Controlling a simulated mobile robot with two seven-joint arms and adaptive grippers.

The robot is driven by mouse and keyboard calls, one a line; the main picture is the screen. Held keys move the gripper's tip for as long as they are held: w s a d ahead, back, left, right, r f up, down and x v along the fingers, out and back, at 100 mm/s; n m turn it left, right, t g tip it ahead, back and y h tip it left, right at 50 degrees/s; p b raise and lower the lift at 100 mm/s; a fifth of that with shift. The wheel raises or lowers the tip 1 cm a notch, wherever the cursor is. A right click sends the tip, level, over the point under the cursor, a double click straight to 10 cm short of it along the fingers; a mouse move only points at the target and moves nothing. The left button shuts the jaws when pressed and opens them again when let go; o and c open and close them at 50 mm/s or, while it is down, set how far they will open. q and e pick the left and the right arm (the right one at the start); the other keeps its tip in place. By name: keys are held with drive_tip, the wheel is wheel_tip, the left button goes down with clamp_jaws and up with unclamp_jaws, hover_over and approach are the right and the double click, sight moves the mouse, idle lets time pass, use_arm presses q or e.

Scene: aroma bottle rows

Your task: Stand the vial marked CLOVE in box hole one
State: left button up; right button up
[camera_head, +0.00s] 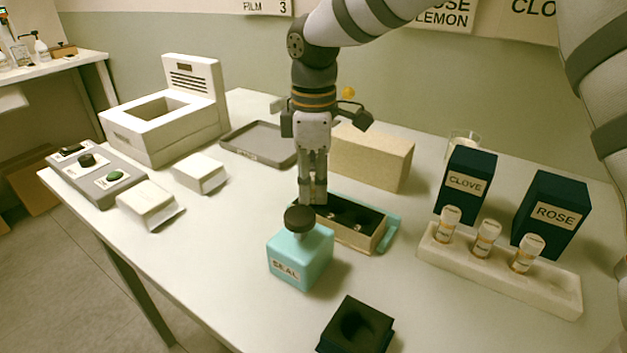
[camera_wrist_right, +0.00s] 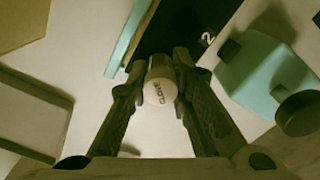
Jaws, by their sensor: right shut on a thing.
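My right gripper (camera_head: 313,192) points down over the left end of the open box (camera_head: 358,238), which has a dark inside, hole openings and a teal edge. In the right wrist view the gripper (camera_wrist_right: 160,95) is shut on the CLOVE vial (camera_wrist_right: 161,86), whose pale round cap reads CLOVE. The box's dark face (camera_wrist_right: 186,30) lies just beyond the vial, with a "2" mark to the right. I cannot tell whether the vial's lower end is inside a hole; the fingers and cap hide it. My left gripper is not in view.
A teal SEAL block (camera_head: 300,258) with a dark knob stands close in front of the box. A tan block (camera_head: 372,158) stands behind. A pale rack (camera_head: 545,288) with three vials and dark CLOVE (camera_head: 465,182) and ROSE (camera_head: 553,215) boxes are at right.

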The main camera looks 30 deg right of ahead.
sight(313, 176)
drive_tip(key=o, duration=0.9)
drive_tip(key=shift+o, duration=0.2)
wheel_tip(313, 176, up, 12)
drive_tip(key=shift+r, duration=0.1)
